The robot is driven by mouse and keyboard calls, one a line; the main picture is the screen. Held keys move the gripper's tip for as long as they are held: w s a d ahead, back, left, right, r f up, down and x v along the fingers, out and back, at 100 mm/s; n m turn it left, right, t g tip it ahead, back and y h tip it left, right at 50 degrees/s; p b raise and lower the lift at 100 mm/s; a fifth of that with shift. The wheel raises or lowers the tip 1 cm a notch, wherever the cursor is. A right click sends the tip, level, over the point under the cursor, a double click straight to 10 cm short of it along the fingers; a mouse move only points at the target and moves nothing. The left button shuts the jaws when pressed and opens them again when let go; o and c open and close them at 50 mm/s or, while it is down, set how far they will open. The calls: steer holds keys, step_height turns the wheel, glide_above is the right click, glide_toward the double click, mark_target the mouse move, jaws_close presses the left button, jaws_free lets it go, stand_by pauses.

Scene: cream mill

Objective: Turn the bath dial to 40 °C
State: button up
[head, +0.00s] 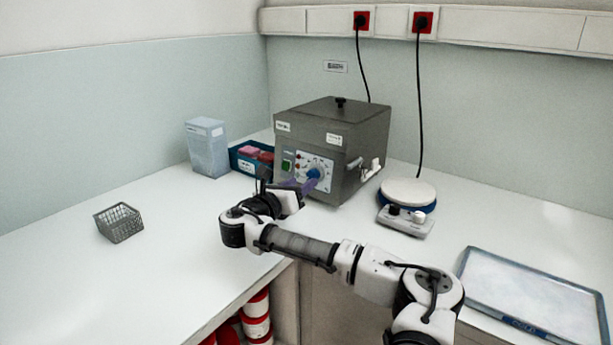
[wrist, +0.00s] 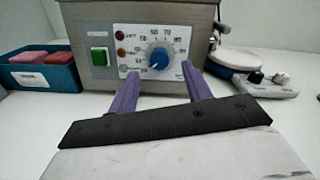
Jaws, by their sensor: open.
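The bath (head: 330,120) is a grey metal box with a lid, standing on the counter in the corner. Its front panel carries the blue bath dial (wrist: 158,57), ringed by a printed number scale. The white pointer mark on the dial seems to point to the lower left, but the exact setting is too small to read. My gripper (wrist: 158,82) has purple fingers and is open and empty. Its fingertips are just in front of the panel, below and to either side of the dial, apart from it.
A green switch (wrist: 99,56) and small lamps sit left of the dial. A teal bin (wrist: 40,75) with red and pink items stands left of the bath. A round-topped stirrer (head: 408,193) stands to the right. A wire basket (head: 119,223) and a tray (head: 530,295) are farther off.

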mark_target(310, 177)
steer(key=shift+x, duration=1.95)
steer(key=c, duration=1)
steer(key=shift+f, duration=0.1)
